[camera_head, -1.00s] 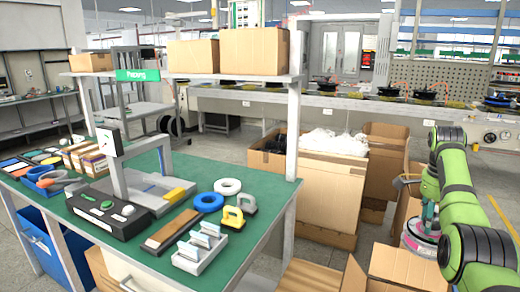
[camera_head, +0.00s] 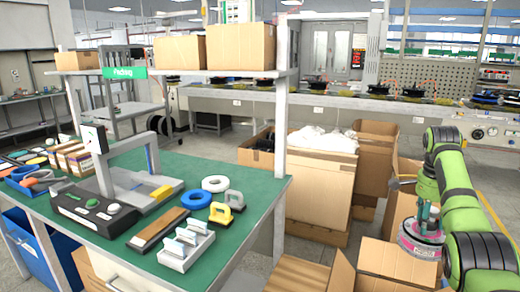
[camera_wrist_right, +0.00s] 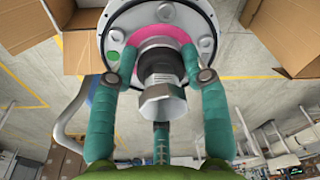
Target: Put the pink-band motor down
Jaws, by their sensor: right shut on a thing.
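The pink-band motor (camera_head: 422,238) hangs below my right gripper (camera_head: 428,212) at the right of the head view, in front of the open cardboard boxes. In the right wrist view the motor (camera_wrist_right: 120,22) shows at the top as a white disc with a pink ring. My right gripper (camera_wrist_right: 158,80) has its teal fingers shut around the motor's metal shaft (camera_wrist_right: 160,85). The motor is off the floor, held in the air. My left gripper is not in view.
An open cardboard box (camera_head: 395,262) stands on the floor below and beside the motor. Taller boxes (camera_head: 320,185) stand behind. The green workbench (camera_head: 262,190) at left carries tools, rings and a tray. A conveyor line (camera_head: 350,98) runs along the back.

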